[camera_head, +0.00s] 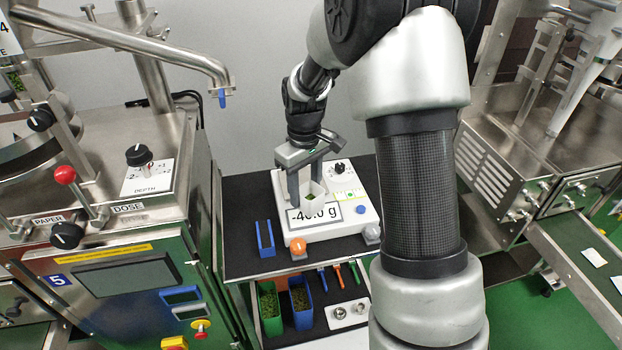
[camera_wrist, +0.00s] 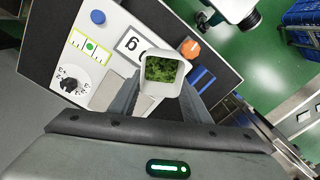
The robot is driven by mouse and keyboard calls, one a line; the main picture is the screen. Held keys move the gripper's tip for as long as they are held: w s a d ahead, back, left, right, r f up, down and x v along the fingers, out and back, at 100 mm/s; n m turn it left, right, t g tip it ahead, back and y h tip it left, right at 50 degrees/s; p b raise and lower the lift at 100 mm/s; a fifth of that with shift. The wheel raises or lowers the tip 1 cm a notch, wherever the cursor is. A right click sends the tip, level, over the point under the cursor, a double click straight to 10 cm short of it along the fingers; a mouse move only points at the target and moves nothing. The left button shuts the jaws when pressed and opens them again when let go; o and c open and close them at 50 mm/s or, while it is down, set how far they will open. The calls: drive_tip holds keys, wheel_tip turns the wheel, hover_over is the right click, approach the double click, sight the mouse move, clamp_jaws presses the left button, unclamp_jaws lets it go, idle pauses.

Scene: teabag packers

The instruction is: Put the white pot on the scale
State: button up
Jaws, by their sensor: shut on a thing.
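The white pot (camera_head: 313,199), with green leaves inside, is between the fingers of my gripper (camera_head: 306,184). My gripper is shut on it. In the wrist view the square-mouthed pot (camera_wrist: 151,102) is upright, with a handle-like part toward the gripper. The white scale (camera_head: 352,222) sits on the black table top. The pot and gripper are over the scale's left part in the head view and partly cover its display (camera_head: 328,214), which reads about -40.0 g. The scale also shows in the wrist view (camera_wrist: 113,28). Whether the pot touches it is hidden.
A blue holder (camera_head: 265,238) stands left of the scale. An orange knob (camera_head: 298,246) is at the scale's front left. Green and blue bins (camera_head: 270,308) and small tools are on the shelf below. A machine with a bent pipe (camera_head: 160,45) stands at left, another at right.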

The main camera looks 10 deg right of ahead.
drive_tip(key=w+r+n, duration=0.5)
drive_tip(key=w+n, duration=0.6)
drive_tip(key=n, duration=0.1)
drive_tip(key=f, duration=0.5)
drive_tip(key=f+p, duration=0.1)
drive_tip(key=f, duration=0.3)
drive_tip(key=shift+s+d+f, duration=0.15)
drive_tip(key=shift+d+f, duration=0.05)
drive_tip(key=shift+f, duration=0.15)
drive_tip(key=shift+f, duration=0.15)
drive_tip(key=o, duration=1.1)
